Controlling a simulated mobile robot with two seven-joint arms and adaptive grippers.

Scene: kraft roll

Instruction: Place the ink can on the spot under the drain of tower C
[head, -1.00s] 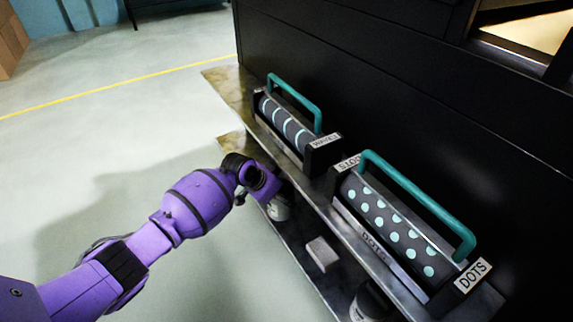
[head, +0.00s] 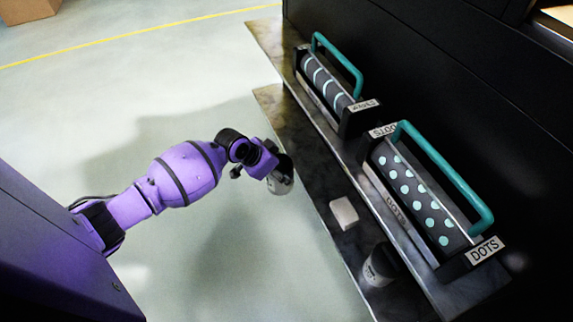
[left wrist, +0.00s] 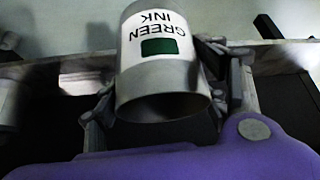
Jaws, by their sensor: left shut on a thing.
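My left gripper (head: 270,172) is shut on a grey ink can (head: 281,185) beside the front edge of the lower shelf. In the left wrist view the can (left wrist: 165,72) shows a white label reading "GREEN INK", upside down in the picture, with a green square. The gripper's fingers (left wrist: 160,100) press on both sides of it. No marking for tower C, no drain and no spot under one can be made out. My right gripper is not in view.
Two roller frames, WAVES (head: 328,85) and DOTS (head: 415,195), with teal handles, sit on the upper ledge. The lower shelf (head: 318,165) holds a pale block (head: 344,213) and another can (head: 379,268). A dark wall stands behind. Open floor (head: 190,260) lies left.

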